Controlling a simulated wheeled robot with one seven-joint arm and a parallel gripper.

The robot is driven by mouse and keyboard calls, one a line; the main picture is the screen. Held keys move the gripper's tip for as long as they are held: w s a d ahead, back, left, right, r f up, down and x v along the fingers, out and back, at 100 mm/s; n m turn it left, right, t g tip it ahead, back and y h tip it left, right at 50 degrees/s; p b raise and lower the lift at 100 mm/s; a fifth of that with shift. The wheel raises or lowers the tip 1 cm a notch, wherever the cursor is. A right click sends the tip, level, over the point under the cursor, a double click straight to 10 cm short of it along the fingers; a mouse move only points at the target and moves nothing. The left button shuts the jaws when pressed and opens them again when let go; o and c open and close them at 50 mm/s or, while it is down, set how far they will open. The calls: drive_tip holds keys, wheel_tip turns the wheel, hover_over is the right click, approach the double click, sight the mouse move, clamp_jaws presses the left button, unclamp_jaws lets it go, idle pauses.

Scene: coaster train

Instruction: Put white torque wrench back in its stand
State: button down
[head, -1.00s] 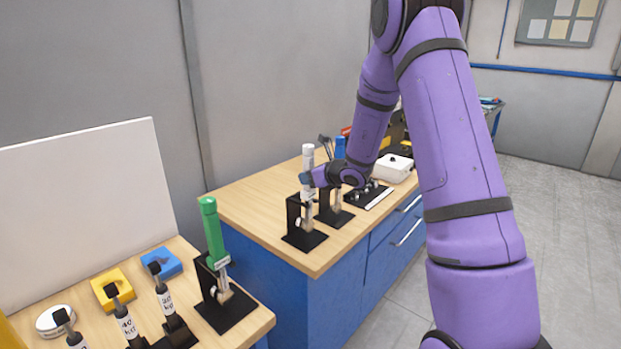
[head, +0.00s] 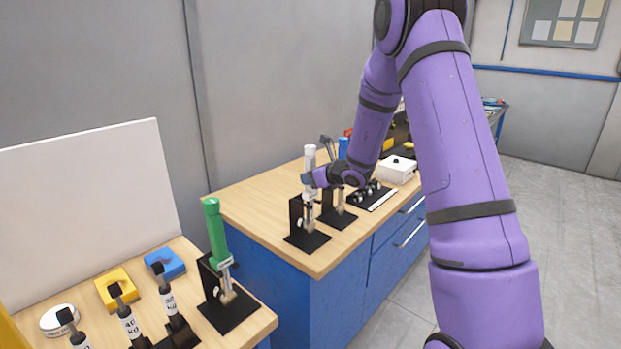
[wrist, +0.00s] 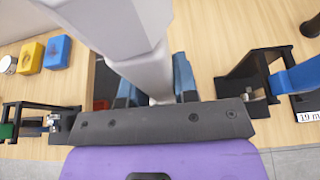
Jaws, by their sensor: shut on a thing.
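The white torque wrench (head: 310,156) stands upright in my gripper (head: 308,181), which is shut on it. In the head view it is at the black stand (head: 306,236) on the near corner of the far bench. The wrench's lower end is at the stand's upright; I cannot tell whether it is seated. In the wrist view the pale wrench (wrist: 140,40) fills the middle, between blue finger pads (wrist: 158,80), and hides most of the stand below.
A green torque wrench (head: 216,232) sits in its stand on the near bench. A second stand with a blue-handled wrench (head: 343,147) is just right of my gripper. A white box (head: 396,169) lies farther back. The far bench's left top (head: 248,200) is clear.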

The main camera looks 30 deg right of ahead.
drive_tip(key=shift+f, duration=0.7)
idle(1.0)
drive_tip(key=c, duration=0.8)
unclamp_jaws()
drive_tip(key=shift+f, duration=0.1)
drive_tip(key=v, duration=1.1)
drive_tip(key=s+a+r+n+g+y, duration=0.2)
drive_tip(key=s+a+r+n+g, duration=0.2)
drive_tip(key=s+a+r+n, duration=0.35)
drive_tip(key=s+a+r+n+g+y, duration=0.25)
drive_tip(key=s+a+r+n, duration=0.25)
drive_tip(key=s+a+n, duration=0.4)
drive_tip(key=s+r+n+g+h, duration=0.1)
drive_tip(key=s+r+n+h, duration=0.3)
drive_tip(key=s+n+h, duration=0.5)
drive_tip(key=s+d+n, duration=0.1)
drive_tip(key=s+n, duration=0.5)
drive_tip(key=s, duration=0.2)
drive_tip(key=shift+s+r, duration=0.25)
drive_tip(key=shift+s, duration=0.05)
